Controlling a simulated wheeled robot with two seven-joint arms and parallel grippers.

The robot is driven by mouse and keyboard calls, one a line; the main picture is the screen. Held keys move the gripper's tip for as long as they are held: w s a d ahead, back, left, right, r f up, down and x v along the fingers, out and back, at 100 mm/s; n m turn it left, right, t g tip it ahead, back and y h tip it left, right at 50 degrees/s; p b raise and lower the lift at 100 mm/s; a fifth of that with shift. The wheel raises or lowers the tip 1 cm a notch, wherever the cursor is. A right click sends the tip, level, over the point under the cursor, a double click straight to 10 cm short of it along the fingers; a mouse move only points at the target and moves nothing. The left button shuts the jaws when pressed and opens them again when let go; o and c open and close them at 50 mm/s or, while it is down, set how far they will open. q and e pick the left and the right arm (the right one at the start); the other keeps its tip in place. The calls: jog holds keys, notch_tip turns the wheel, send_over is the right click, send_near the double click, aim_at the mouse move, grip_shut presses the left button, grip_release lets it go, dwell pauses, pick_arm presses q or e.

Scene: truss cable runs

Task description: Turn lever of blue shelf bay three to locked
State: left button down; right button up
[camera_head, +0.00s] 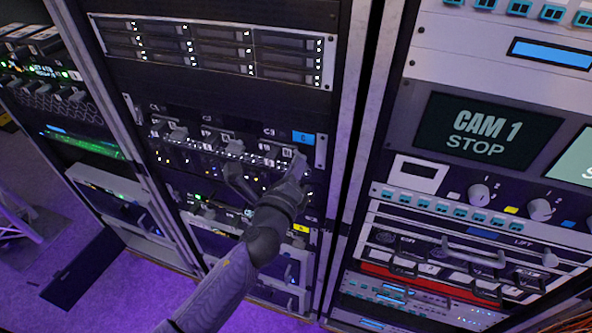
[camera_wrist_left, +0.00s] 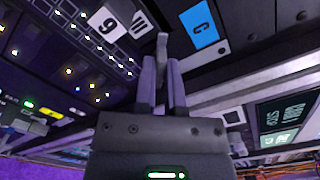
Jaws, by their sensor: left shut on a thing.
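The blue shelf carries a blue tag (camera_head: 304,138) at its right end, and this tag with a C also shows in the wrist view (camera_wrist_left: 199,25). My left gripper (camera_head: 296,164) is at the rightmost bay, just below the tag. In the wrist view its two fingers (camera_wrist_left: 162,68) are closed around a slim grey lever (camera_wrist_left: 162,44), whose end sticks out past the fingertips. In the head view the gripper hides most of this lever. The locked or unlocked mark is too small to read. My right gripper is out of view.
Other bays of the same shelf, with similar grey levers (camera_head: 178,133), lie to the left. A drive unit (camera_head: 215,48) is above. A second rack with a CAM 1 STOP screen (camera_head: 484,137) stands close on the right.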

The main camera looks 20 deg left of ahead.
pick_arm(q)
jog(key=n, duration=0.8)
jog(key=shift+f, duration=0.15)
dwell(0.4)
jog(key=c, duration=0.7)
grip_release()
jog(key=s, duration=1)
jog(key=shift+a, duration=0.25)
